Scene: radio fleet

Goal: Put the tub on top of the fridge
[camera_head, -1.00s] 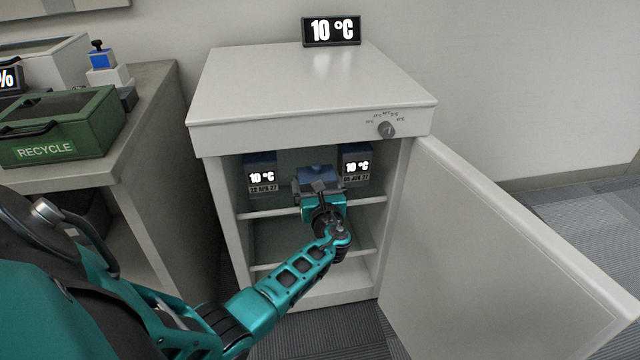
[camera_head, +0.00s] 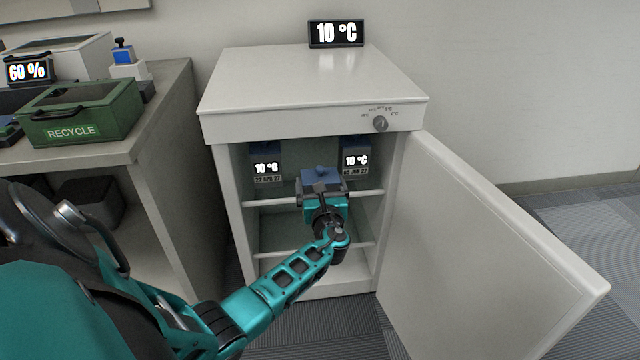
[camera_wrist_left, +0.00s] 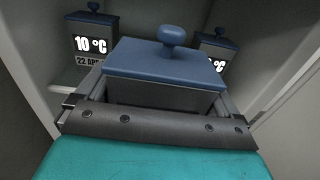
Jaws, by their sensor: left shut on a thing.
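My left gripper (camera_head: 322,190) is shut on a tub (camera_head: 320,174) with a blue knobbed lid, at the front of the open fridge. The held tub also fills the middle of the left wrist view (camera_wrist_left: 165,62), upright between the fingers; its front is mostly hidden by the gripper. Behind it, two similar tubs stand on the upper shelf. The left tub (camera_head: 266,162) reads 10 °C with an April date, and the right tub (camera_head: 355,156) reads 10 °C with a June date. The fridge top (camera_head: 310,85) is a flat white surface. My right gripper is not in view.
A 10 °C display (camera_head: 336,33) stands at the back edge of the fridge top, which is otherwise clear. The fridge door (camera_head: 485,255) stands open to the right. A green recycle box (camera_head: 80,112) is on the counter (camera_head: 150,110) at left.

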